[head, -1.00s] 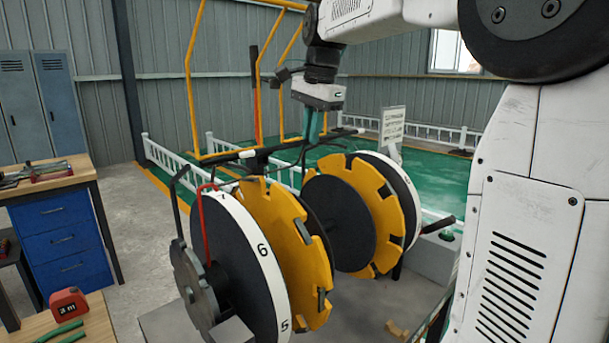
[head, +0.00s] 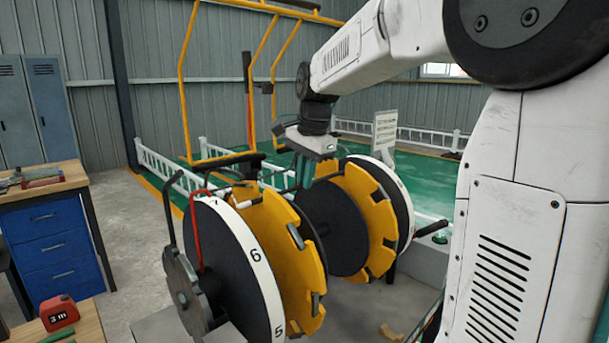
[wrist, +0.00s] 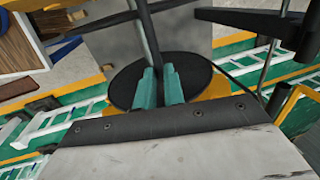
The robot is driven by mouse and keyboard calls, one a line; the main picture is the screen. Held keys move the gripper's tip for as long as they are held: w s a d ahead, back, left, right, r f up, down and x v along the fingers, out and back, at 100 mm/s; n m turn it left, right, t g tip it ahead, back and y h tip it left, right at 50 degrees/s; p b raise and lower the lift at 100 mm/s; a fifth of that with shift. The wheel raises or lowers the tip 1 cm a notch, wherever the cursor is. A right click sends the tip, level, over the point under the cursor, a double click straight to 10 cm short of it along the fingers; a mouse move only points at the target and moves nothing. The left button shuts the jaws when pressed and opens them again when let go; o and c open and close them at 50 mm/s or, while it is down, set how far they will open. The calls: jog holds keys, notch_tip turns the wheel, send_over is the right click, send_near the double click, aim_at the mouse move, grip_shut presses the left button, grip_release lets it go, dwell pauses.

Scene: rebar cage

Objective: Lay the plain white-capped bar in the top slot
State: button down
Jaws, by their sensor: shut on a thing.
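The bar (head: 246,204) runs left to right across the tops of the yellow notched discs in the head view, with a white section near its left end. My gripper (head: 305,180) points down with its green fingers shut on the bar, between the two discs. The left yellow disc (head: 285,240) and right yellow disc (head: 372,215) have notches around their rims. In the wrist view, a grey bar (wrist: 147,32) leads up from between the fingertips (wrist: 160,75). I cannot tell whether the bar sits in the top notches.
A white numbered ring (head: 262,262) and a red pointer (head: 195,225) stand left of the discs. A dark handle (head: 432,229) sticks out at the right. A workbench (head: 45,185) is at the left. Yellow posts (head: 185,95) and white railings (head: 160,165) stand behind.

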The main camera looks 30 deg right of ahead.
jog(key=c, duration=1.5)
grip_release()
notch_tip(320, 180, up, 12)
jog(key=s, duration=0.2)
jog(key=s+a+f+n, duration=0.4)
jog(key=s+f, duration=0.3)
jog(key=s, duration=0.2)
jog(key=s+a+f+n, duration=0.3)
jog(key=s+f+n, duration=0.3)
jog(key=s, duration=0.3)
jog(key=s+a+f+n, duration=0.4)
jog(key=s+f+n, duration=0.1)
jog(key=s+f, duration=0.3)
jog(key=shift+s+a+f+n+g, duration=0.3)
jog(key=shift+s+n+g, duration=0.1)
jog(key=shift+s, duration=0.4)
